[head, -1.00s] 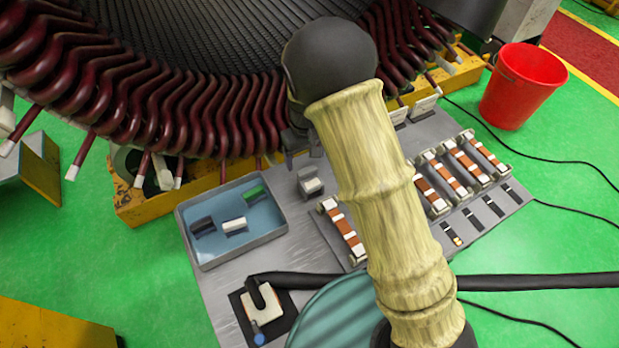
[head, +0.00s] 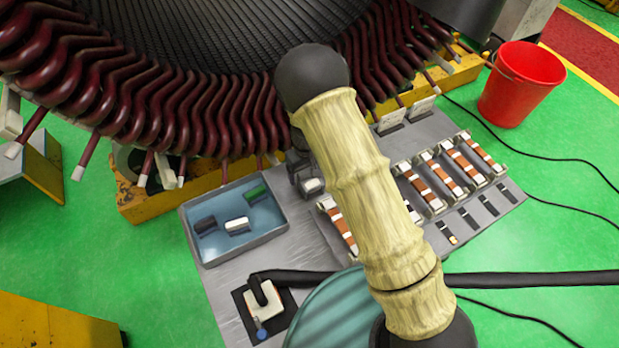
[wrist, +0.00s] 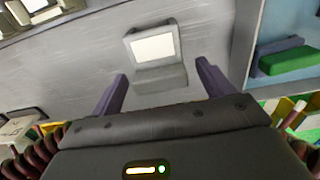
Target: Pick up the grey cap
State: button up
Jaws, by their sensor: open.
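A grey piece with a white block on it (head: 312,186) stands on the grey work board, just right of the blue tray. In the wrist view this grey piece (wrist: 160,78) lies ahead of my gripper (wrist: 161,72), between the lines of its two fingers. The fingers are apart, with nothing gripped. In the head view my gripper (head: 297,150) is mostly hidden by my arm and overlaps the back of that piece. A dark grey piece (head: 205,225) lies in the blue tray. I cannot tell for certain which of the two is the grey cap.
The blue tray (head: 240,252) also holds a white and a green piece; its wall is close right in the wrist view (wrist: 245,50). The stator coils (head: 200,110) overhang behind. Copper-banded parts (head: 430,185) stand to the right. A red bucket (head: 520,85) is far right.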

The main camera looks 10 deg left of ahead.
jog(key=shift+f, duration=1.1)
jog(key=c, duration=1.1)
